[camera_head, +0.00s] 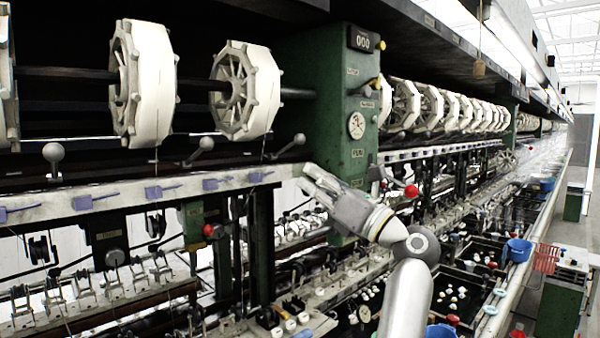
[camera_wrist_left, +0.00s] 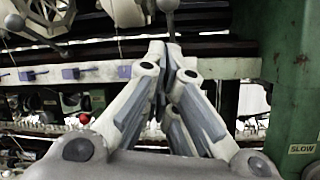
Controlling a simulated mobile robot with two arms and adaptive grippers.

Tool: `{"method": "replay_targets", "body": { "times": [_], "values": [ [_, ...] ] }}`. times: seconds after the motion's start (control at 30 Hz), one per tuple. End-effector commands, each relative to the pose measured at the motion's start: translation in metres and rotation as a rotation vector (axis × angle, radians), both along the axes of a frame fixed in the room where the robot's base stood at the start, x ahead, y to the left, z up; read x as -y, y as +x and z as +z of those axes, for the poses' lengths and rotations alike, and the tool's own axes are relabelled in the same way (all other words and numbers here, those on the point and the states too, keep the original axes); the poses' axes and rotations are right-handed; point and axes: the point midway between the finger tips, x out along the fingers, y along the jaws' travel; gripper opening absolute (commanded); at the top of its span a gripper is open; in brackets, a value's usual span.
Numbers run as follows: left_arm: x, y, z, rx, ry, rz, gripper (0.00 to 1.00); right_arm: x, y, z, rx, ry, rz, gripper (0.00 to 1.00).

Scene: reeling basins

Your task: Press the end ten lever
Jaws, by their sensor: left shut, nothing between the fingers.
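Several levers with grey ball knobs stick out along the pale rail (camera_head: 120,192). The lever nearest the green post (camera_head: 335,110) has its knob (camera_head: 299,139) at the rail's right end; others are further left, with knobs (camera_head: 207,143) and (camera_head: 53,152). No label I can read says which is the end ten lever. My left gripper (camera_head: 308,180) is shut and empty, its fingertips just below the right-end knob in the head view. In the left wrist view, a grey knob (camera_wrist_left: 168,5) shows just beyond the shut fingertips (camera_wrist_left: 166,50); I cannot tell whether they touch. My right gripper is not in view.
White reels (camera_head: 243,90) hang above the rail. Red-knobbed levers (camera_head: 411,191) (camera_head: 208,230) stick out lower down. Purple clips (camera_head: 162,190) line the rail. Basins with a blue bucket (camera_head: 519,250) stand at right; the aisle lies beyond.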

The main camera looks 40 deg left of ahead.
Motion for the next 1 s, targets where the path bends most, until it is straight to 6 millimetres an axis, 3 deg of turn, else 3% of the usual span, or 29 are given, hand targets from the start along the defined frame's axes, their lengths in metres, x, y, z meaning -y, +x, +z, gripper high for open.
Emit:
{"method": "replay_targets", "body": {
  "times": [0.2,0.4,1.0],
  "values": [
    [0.045,0.002,-0.019,-0.002,-0.001,-0.003,0.0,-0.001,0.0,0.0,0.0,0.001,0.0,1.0],
    [0.069,0.002,-0.029,-0.001,0.0,-0.002,0.0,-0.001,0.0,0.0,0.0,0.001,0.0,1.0],
    [0.075,0.001,-0.031,0.0,0.001,0.0,0.0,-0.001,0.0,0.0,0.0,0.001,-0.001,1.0]
  ]
}}
